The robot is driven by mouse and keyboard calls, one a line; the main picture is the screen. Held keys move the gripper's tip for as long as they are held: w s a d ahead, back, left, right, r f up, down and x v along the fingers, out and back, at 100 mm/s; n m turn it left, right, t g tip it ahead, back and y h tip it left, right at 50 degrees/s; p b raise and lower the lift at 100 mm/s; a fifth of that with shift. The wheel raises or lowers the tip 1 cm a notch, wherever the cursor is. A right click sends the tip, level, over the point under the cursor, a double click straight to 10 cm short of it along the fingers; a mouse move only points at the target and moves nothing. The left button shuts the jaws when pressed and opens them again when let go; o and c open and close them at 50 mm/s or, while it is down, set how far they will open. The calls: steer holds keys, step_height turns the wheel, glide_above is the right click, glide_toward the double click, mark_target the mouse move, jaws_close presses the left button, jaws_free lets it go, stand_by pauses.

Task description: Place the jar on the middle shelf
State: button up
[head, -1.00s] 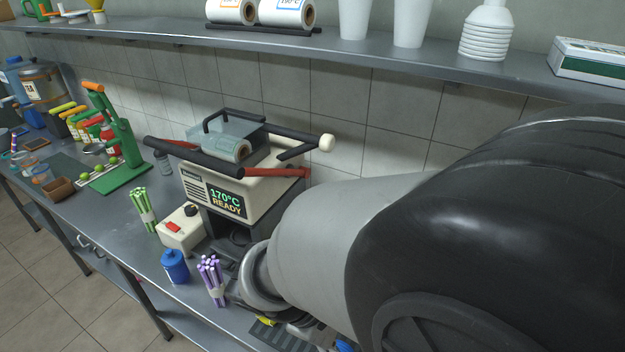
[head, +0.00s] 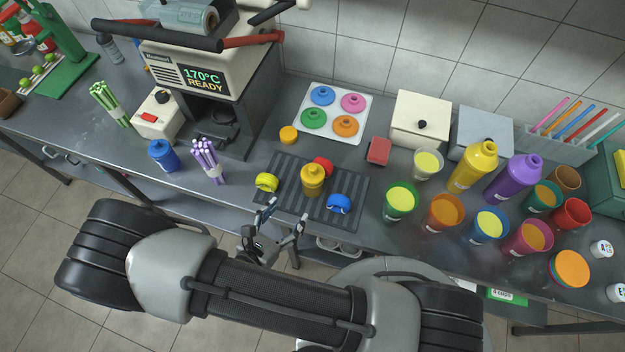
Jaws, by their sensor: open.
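A small yellow jar (head: 312,181) with a lid stands upright on a black ribbed mat (head: 352,216) near the counter's front edge. A blue lidded jar (head: 162,156) stands farther left, beside bundles of straws. I cannot tell from the picture which one the task means. My gripper (head: 284,214) is open and empty, just in front of the mat's front edge, below and left of the yellow jar and apart from it. A lower shelf (head: 200,205) shows partly under the counter. The wall shelf is out of view now.
Yellow, red and blue clamp-like pieces (head: 339,204) lie around the yellow jar. Several filled cups (head: 445,212) and the yellow (head: 473,165) and purple (head: 513,178) bottles crowd the right. The heat press (head: 205,85) stands behind left.

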mark_target(308, 188)
steer(key=b+x, duration=0.1)
steer(key=x, duration=0.9)
steer(key=shift+d, duration=0.15)
steer(key=x, duration=0.2)
steer(key=b+x, duration=0.1)
steer(key=x, duration=0.2)
steer(key=shift+w+r, duration=0.1)
steer(key=shift+w, duration=0.3)
steer(key=shift+c, duration=0.2)
steer(key=c, duration=1.1)
